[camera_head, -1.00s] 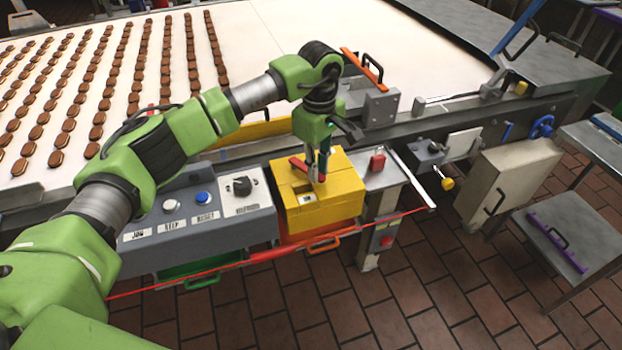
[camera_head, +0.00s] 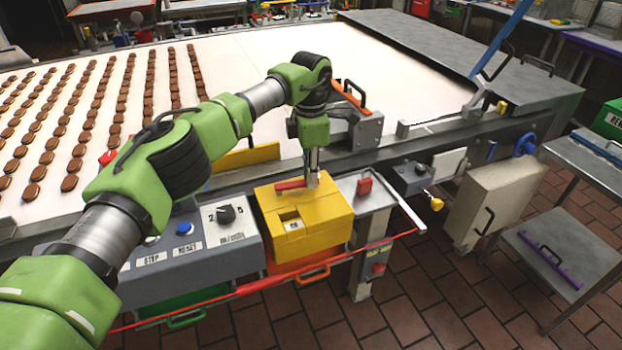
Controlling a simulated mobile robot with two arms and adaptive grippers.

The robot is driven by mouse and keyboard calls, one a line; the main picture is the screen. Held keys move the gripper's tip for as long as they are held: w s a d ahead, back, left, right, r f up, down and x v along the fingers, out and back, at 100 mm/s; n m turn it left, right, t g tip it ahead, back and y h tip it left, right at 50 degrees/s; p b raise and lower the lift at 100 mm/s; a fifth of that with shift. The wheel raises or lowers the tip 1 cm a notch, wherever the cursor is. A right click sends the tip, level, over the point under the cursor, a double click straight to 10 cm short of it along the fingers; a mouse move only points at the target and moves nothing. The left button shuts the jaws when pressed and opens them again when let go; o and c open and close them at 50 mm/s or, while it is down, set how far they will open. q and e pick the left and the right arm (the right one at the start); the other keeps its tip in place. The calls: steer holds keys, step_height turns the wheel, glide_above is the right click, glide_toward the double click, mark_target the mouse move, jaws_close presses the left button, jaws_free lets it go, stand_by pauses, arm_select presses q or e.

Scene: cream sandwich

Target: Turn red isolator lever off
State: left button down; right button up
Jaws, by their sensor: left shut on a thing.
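The red isolator lever (camera_head: 289,185) sits on top of the yellow isolator box (camera_head: 318,225), pointing left. My left gripper (camera_head: 312,182) comes down onto the box top from above and is shut on the lever near its right end. The fingertips are small and partly merged with the lever in this view. My right gripper is not in view.
A grey control panel (camera_head: 190,258) with buttons and a dial stands left of the box. A red padlock (camera_head: 364,186) is just right of it. A red cord (camera_head: 240,290) runs along the front. The conveyor (camera_head: 250,70) with rows of biscuits lies behind.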

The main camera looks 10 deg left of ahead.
arm_select(q)
steer(key=shift+w+a+n, duration=0.35)
steer(key=shift+w+n, duration=0.2)
steer(key=shift+n, duration=0.35)
steer(key=c, duration=2)
jaws_free()
steer(key=shift+o, duration=0.2)
step_height(320, 180, up, 12)
